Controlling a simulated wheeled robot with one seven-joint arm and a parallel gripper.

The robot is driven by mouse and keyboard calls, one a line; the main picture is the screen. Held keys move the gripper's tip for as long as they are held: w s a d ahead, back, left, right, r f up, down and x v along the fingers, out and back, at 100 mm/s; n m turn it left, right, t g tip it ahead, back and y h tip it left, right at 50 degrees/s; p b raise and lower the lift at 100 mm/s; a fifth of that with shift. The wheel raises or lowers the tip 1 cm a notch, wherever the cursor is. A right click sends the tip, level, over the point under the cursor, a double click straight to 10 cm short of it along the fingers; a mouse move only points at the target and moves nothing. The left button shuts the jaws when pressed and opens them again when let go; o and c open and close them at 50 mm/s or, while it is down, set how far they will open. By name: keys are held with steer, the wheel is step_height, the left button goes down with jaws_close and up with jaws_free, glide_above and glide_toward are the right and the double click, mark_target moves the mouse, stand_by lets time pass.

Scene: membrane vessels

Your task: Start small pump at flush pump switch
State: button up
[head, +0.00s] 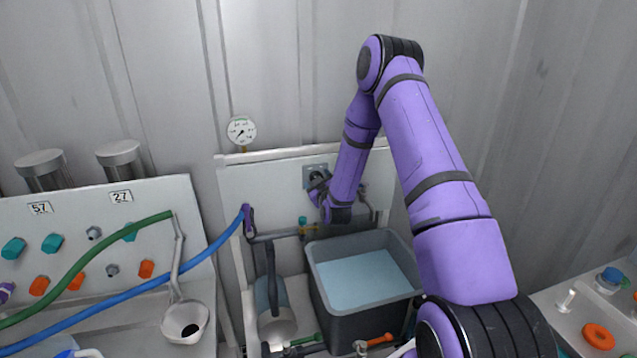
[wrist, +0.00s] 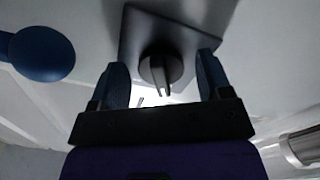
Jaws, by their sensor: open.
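The flush pump switch (head: 311,170) is a grey plate with a dark knob on the white back panel, above the grey tank. In the wrist view its square dark plate (wrist: 182,32) carries a round rotary knob (wrist: 158,72) with a raised grip. My gripper (wrist: 162,75) is open, one finger on each side of the knob. I cannot tell whether the fingers touch it. In the head view my gripper (head: 318,190) is at the switch and partly covers it. The small pump cannot be made out with certainty.
A grey tank (head: 316,275) of water stands below my arm. A round gauge (head: 241,130) tops the panel. Blue (head: 150,284) and green (head: 80,265) hoses run at the left. A blue rounded part (wrist: 40,52) is left of the switch in the wrist view.

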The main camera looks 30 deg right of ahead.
steer(key=shift+c, duration=0.3)
steer(key=c, duration=0.8)
steer(key=shift+m, duration=0.3)
steer(key=m, duration=0.5)
steer(key=shift+a, duration=0.1)
steer(key=m, duration=0.6)
steer(key=shift+w+a, duration=0.1)
steer(key=shift+m, duration=0.3)
